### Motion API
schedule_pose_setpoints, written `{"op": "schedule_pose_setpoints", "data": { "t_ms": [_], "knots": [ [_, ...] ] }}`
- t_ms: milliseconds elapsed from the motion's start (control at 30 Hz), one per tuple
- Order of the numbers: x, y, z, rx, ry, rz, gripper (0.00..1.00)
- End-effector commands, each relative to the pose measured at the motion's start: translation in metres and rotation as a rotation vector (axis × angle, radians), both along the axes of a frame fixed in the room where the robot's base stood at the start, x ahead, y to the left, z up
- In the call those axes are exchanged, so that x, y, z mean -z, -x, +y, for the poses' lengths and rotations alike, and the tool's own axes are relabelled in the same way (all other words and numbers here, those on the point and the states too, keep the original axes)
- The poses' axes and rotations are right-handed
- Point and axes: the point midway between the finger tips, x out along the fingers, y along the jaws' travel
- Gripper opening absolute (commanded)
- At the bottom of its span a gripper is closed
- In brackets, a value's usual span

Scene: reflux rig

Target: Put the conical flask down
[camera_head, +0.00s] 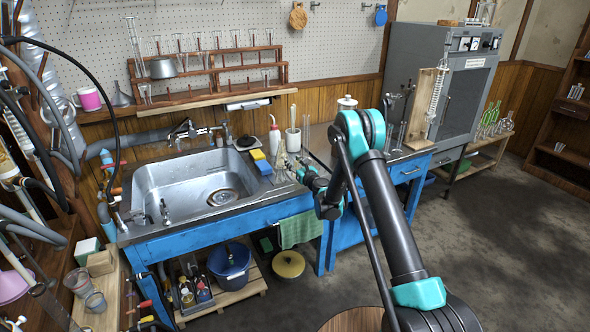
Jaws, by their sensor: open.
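A clear glass conical flask (281,166) appears to stand on the counter at the right edge of the sink, just beyond my gripper. It is small and see-through, so its outline is hard to make out. My gripper (293,166) is open and reaches low over the counter towards the flask. The fingers are tiny in this view and lie close to the glass. I cannot tell whether they touch it. My own wrist hides part of the counter here.
The steel sink (190,186) lies left of the flask. A yellow sponge (262,166), a wash bottle (275,139) and a white brush holder (293,139) crowd close by. A green cloth (300,230) hangs below. A grey cabinet (440,85) stands at the right.

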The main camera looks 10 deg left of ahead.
Motion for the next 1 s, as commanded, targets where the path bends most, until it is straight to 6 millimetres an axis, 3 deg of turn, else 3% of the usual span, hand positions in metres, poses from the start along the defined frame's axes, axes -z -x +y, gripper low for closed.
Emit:
{"op": "schedule_pose_setpoints", "data": {
  "t_ms": [300, 667, 1000],
  "knots": [
    [-0.0001, -0.0001, 0.0031, 0.0, 0.0, 0.0, 0.43],
    [-0.0001, -0.0002, 0.0029, 0.001, 0.0, 0.0, 0.0],
    [-0.0001, -0.0003, 0.0028, 0.001, 0.0, 0.0, 0.0]
  ]
}}
